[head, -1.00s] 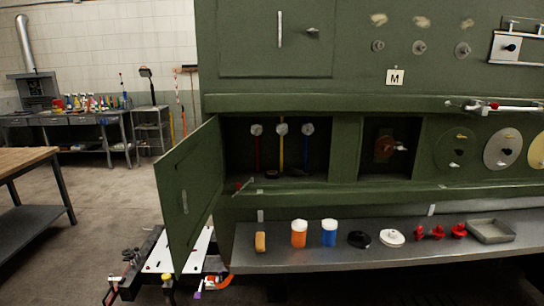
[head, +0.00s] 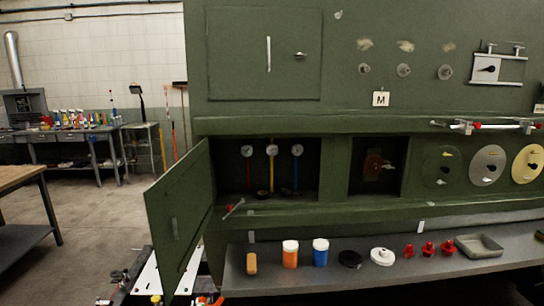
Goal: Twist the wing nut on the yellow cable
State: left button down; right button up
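The yellow cable (head: 272,176) hangs in the open bay of the green panel, between a red cable (head: 248,175) and a blue cable (head: 295,176). A round pale fitting that may be the wing nut (head: 272,150) sits at its top, too small to make out its wings. Similar fittings top the red and blue cables. The bay's hinged door (head: 180,222) stands open to the left.
A grey shelf (head: 390,276) below the bay holds a tan block (head: 251,264), an orange jar (head: 290,256), a blue jar (head: 320,254), a black disc (head: 349,260), a white disc (head: 382,257), red knobs (head: 428,249) and a tray (head: 479,246). Floor at left is open.

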aim_at(272, 151)
jog(key=i+j+z, duration=0.4)
jog(key=j, duration=0.25)
jog(key=i+j+z, duration=0.25)
jog(key=k+j, duration=0.1)
